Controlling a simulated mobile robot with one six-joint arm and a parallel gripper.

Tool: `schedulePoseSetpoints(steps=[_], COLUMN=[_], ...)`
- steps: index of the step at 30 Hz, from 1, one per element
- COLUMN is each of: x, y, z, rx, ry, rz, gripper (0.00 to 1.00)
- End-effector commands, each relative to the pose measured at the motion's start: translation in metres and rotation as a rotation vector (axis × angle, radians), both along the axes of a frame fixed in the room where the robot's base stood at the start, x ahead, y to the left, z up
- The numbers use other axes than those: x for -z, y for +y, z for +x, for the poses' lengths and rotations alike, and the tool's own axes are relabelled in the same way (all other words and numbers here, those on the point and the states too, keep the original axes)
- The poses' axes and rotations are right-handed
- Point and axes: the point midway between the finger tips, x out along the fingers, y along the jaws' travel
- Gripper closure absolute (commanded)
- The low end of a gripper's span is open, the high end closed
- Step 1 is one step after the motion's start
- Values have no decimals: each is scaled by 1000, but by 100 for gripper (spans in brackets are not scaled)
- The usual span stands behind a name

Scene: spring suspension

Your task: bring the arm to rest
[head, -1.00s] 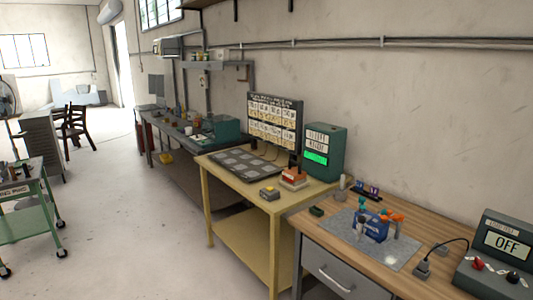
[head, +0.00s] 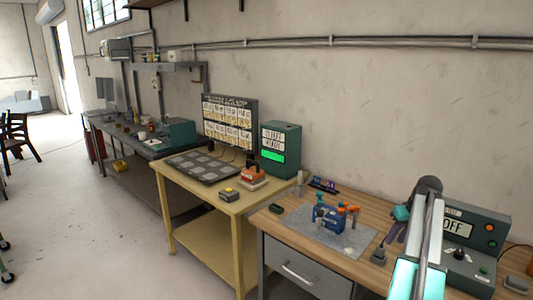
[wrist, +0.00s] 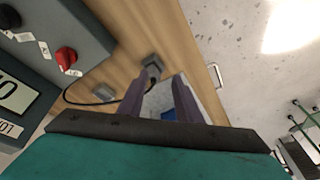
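My arm rises at the lower right of the head view, in front of the box with the OFF display (head: 480,235). My gripper (head: 394,237) hangs over the right part of the wooden workbench (head: 385,205). In the wrist view my gripper (wrist: 158,92) shows two purple-grey fingers standing apart with nothing held between them. The bench top, a small grey block with a cable (wrist: 152,64) and part of a grey mat show beyond them.
A yellow table (head: 215,205) with a dark tray (head: 204,167) stands further left. The floor (head: 110,240) in front is clear.

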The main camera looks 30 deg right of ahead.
Motion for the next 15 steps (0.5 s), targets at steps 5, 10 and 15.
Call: schedulePoseSetpoints(steps=[5,10,15], x=[39,72,104], y=[59,115,173], z=[43,76,102], rx=[-30,-54,-79], ry=[28,52,80], rz=[20,33,42], gripper=[69,69,69])
